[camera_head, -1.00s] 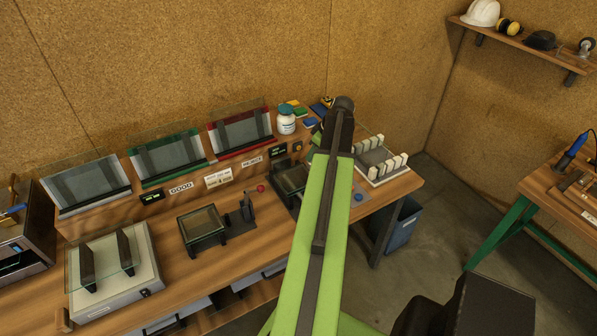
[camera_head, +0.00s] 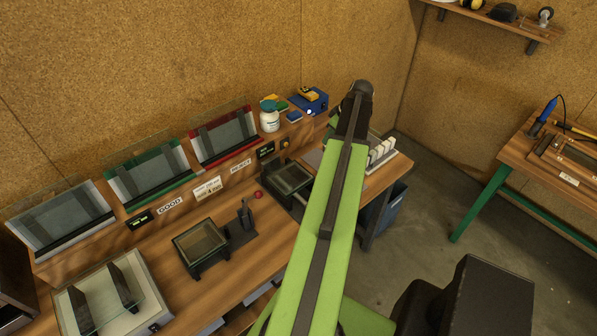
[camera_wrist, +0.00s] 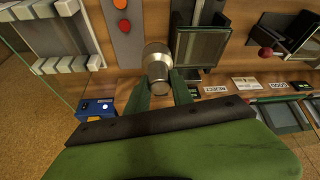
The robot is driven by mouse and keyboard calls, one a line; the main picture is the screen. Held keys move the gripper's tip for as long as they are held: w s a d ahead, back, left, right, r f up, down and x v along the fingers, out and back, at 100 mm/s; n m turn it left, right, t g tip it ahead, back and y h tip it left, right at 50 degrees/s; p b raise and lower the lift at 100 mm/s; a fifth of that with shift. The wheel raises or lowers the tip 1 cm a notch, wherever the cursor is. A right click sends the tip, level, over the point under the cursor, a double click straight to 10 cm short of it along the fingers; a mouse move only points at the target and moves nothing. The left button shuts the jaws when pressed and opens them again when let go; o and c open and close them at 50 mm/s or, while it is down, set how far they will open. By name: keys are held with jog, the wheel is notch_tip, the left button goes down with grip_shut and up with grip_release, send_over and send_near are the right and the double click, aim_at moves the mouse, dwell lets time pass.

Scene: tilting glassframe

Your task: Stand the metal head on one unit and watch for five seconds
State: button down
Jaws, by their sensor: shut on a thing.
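In the wrist view my gripper (camera_wrist: 160,92) is shut on the metal head (camera_wrist: 157,66), a silvery stepped cylinder between its two green fingers. The head is held above the bench, apart from the glass units as far as I can tell. One glass-topped unit (camera_wrist: 200,46) lies just right of it, and a second (camera_wrist: 290,32) is farther right. In the head view these small dark-framed glass units show on the bench, one in the middle (camera_head: 201,247) and one farther back (camera_head: 287,182). My arm hides the gripper and metal head there.
A white slotted rack (camera_head: 381,152) stands at the bench's far end, partly behind my arm. A white jar (camera_head: 269,118) and a blue box (camera_head: 309,102) stand on the rear ledge. Three framed glass panels lean along it.

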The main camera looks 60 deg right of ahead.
jog(key=w+a+f+b, duration=0.7)
jog(key=w, duration=0.3)
jog(key=b, duration=0.5)
send_over(297, 172)
notch_tip(297, 172, down, 5)
jog(key=shift+r, duration=0.2)
jog(key=shift+r+p, duration=0.25)
jog(key=shift+p, duration=0.25)
jog(key=shift+f, duration=0.2)
jog(key=c, duration=1.1)
grip_release()
jog(key=shift+r, duration=0.1)
